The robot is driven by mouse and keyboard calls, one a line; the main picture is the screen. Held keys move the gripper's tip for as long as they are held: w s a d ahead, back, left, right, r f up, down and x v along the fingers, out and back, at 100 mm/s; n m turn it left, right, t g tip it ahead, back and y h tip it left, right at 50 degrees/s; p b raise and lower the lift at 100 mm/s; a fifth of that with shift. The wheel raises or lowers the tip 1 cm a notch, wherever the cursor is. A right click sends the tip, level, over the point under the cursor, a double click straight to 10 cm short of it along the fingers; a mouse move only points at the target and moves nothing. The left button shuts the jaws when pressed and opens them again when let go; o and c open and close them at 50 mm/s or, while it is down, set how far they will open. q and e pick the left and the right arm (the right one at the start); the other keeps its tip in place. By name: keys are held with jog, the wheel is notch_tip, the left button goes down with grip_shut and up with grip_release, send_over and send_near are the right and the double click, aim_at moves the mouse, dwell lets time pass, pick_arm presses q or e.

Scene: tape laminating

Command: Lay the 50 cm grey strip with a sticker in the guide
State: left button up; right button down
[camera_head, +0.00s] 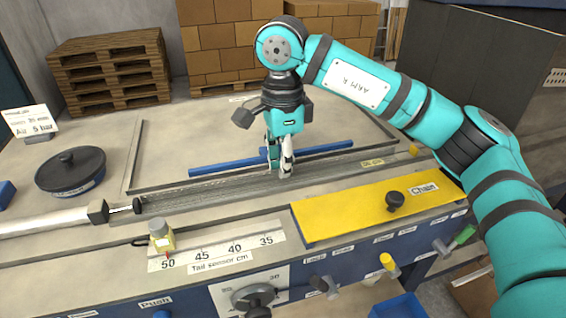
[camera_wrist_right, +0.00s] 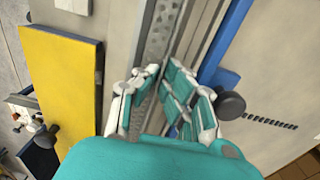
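My right gripper (camera_head: 281,170) points down over the long guide channel (camera_head: 345,161) in the middle of the bench. In the right wrist view its fingertips (camera_wrist_right: 161,70) are close together over the channel, with a narrow gap between them. I cannot tell whether they pinch anything. A speckled grey band (camera_wrist_right: 163,28) runs along the channel past the fingers. In the head view a grey textured band (camera_head: 205,190) lies in the channel left of the gripper. I cannot tell whether this band is the strip or the channel bed. No sticker can be made out. My left gripper is out of view.
A yellow plate (camera_head: 350,209) with a black knob lies in front of the channel, right. A tail sensor scale (camera_head: 225,246) with a small yellow sensor (camera_head: 160,236) is front left. A blue bar (camera_head: 225,168) lies behind the channel. A black round weight (camera_head: 70,169) stands left.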

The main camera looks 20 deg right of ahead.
jog(key=c, duration=2)
grip_release()
jog(key=o, duration=0.6)
jog(key=shift+r+p, duration=1.85)
jog(key=shift+r, duration=1.15)
